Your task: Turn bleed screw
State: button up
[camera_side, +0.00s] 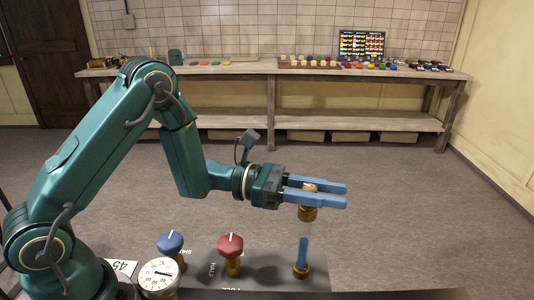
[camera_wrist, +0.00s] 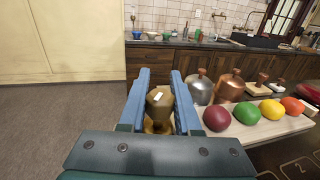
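My gripper (camera_side: 316,193), with two blue fingers, reaches out level to the right above the panel in the side view. A brass screw piece (camera_side: 308,213) sits between the fingers, its top above them and its lower body below. It appears gripped, with floor visible beneath it. The wrist view shows the brass piece (camera_wrist: 159,104), with a white mark on top, between the fingers (camera_wrist: 160,84). The near finger hides its middle in the side view.
The grey panel (camera_side: 203,258) carries a blue knob (camera_side: 171,243), a red knob (camera_side: 231,246) and a round gauge (camera_side: 158,275), left of the lever. A bench (camera_side: 270,70) stands far behind.

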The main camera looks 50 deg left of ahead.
grip_shut()
jog(key=shift+w+a+n+t+y, duration=0.1)
jog(key=shift+w+n+t+y, duration=0.05)
jog(key=shift+n+t+y, duration=0.65)
jog(key=shift+w+a+n+t+y, duration=0.1)
jog(key=shift+a+n+t+y, duration=0.05)
jog(key=shift+n+t+y, duration=0.6)
jog(key=shift+w+a+n+t+y, duration=0.1)
jog(key=shift+w+n+t+y, duration=0.05)
jog(key=shift+n+t+y, duration=0.7)
jog(key=o, duration=0.7)
grip_release()
jog(key=shift+o, duration=0.2)
